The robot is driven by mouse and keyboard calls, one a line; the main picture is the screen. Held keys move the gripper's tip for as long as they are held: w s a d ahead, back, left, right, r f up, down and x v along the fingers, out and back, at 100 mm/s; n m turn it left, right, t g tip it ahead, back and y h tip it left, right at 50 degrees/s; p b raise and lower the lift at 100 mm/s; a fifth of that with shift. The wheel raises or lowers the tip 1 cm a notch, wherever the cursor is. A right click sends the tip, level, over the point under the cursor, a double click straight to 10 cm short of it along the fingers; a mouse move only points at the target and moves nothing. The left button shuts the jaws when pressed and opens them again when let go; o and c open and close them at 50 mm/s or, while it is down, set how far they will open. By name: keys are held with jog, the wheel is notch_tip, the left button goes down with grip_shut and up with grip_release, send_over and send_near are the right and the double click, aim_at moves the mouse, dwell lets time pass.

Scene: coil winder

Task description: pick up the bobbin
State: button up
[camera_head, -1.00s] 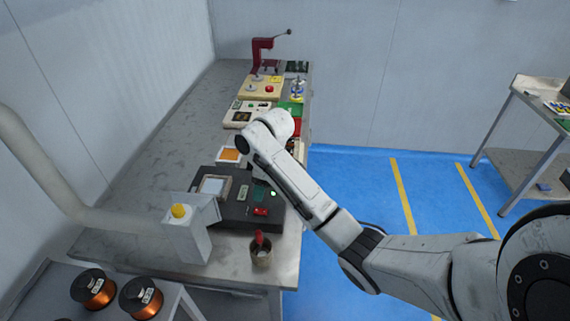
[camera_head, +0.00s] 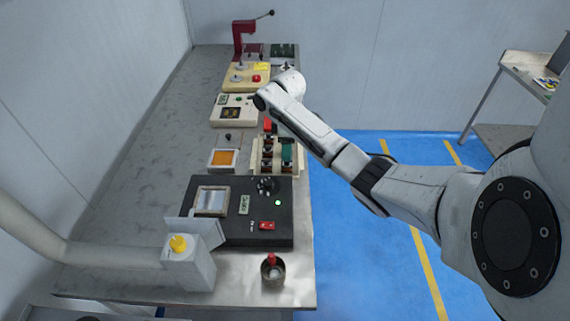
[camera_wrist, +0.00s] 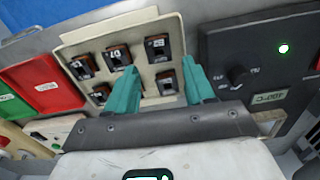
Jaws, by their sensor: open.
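A cream rack (camera_wrist: 141,72) holds several dark bobbins with brown edges and small white labels, set in two rows. One bobbin (camera_wrist: 157,47) is in the far row, and another bobbin (camera_wrist: 166,82) is in the near row between my teal fingers. My gripper (camera_wrist: 159,66) is open over the rack, its fingers spread; I see nothing held. Whether the fingers touch the rack or a bobbin is unclear. In the head view the rack (camera_head: 259,170) stands at the bench's right edge, partly hidden by my arm.
A black control box (camera_head: 240,230) with a green light stands close to the rack. A white box with a yellow knob (camera_head: 178,243) and a dark cup (camera_head: 272,272) are nearer. Red (camera_wrist: 47,88) and green (camera_wrist: 14,111) bins adjoin the rack. The bench's left side is clear.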

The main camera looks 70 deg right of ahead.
aim_at(287, 167)
jog(key=shift+w+d+f+p, duration=0.1)
jog(key=shift+f+p, duration=0.4)
jog(key=shift+f, duration=3.1)
jog(key=c, duration=0.8)
